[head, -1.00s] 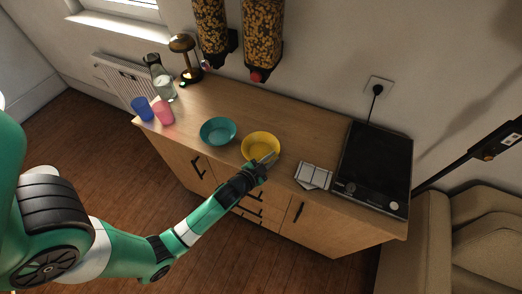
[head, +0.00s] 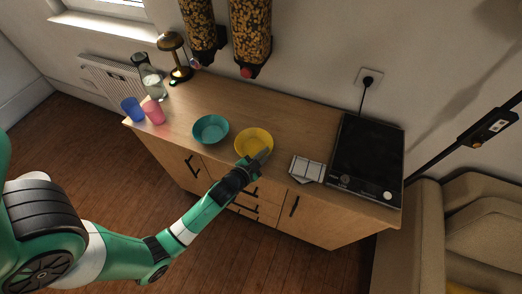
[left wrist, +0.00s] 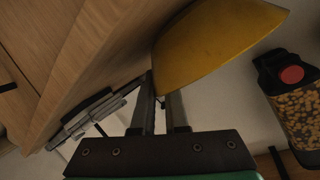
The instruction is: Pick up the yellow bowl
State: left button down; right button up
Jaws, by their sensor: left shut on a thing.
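The yellow bowl (head: 249,137) is at the front edge of the wooden worktop, to the right of the teal bowl, with its open side up. My left gripper (head: 262,154) is shut on its front right rim. In the left wrist view the bowl's smooth outer side (left wrist: 210,45) fills the top middle, and the fingers (left wrist: 162,98) meet its lower edge. I cannot tell whether the bowl's base touches the worktop. My right gripper is not in view.
A teal bowl (head: 211,129) stands close on the left. Pink (head: 154,112) and blue (head: 132,109) cups stand farther left. A folded cloth (head: 306,168) and a black hob (head: 366,158) are on the right. Cereal dispensers (head: 250,35) hang above the back.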

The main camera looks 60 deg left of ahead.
pick_arm(q)
notch_tip(320, 180, up, 4)
jog(key=shift+f+p, duration=0.1)
jog(key=shift+p, duration=0.95)
jog(key=s+d+r+p, duration=0.1)
jog(key=s+d+r, duration=0.7)
jog(key=d, duration=0.3)
jog(key=shift+d+r+p, duration=0.25)
jog(key=shift+r+p, duration=0.1)
jog(key=shift+r, duration=0.25)
